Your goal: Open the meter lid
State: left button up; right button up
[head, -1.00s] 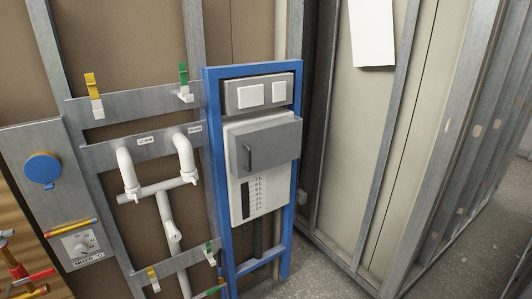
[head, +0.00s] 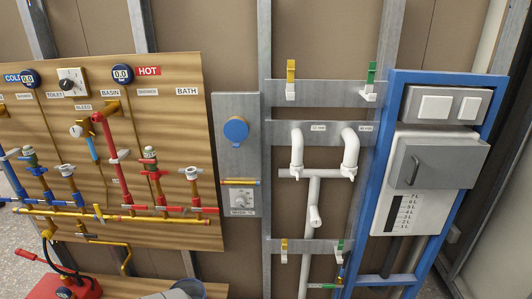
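A round blue lid (head: 236,130) sits shut on a grey metal panel (head: 228,165), left of the white pipes in the head view. It looks like the meter lid, and whatever is behind it is hidden. Neither of my grippers is in view, so I cannot tell where they are relative to the lid.
Right of the panel are white pipes (head: 314,190) and a blue frame (head: 374,190) with a grey handled cover (head: 437,164). On the left, a wooden board (head: 185,100) carries gauges, valves and coloured pipes. A red pump (head: 75,288) stands at bottom left.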

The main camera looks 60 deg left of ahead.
aim_at(235, 131)
jog(key=z, duration=0.25)
jog(key=k, duration=0.35)
jog(key=z, duration=0.2)
jog(key=i, duration=1.05)
jog(key=u, duration=1.35)
jog(key=i, duration=0.8)
jog(key=u, duration=0.85)
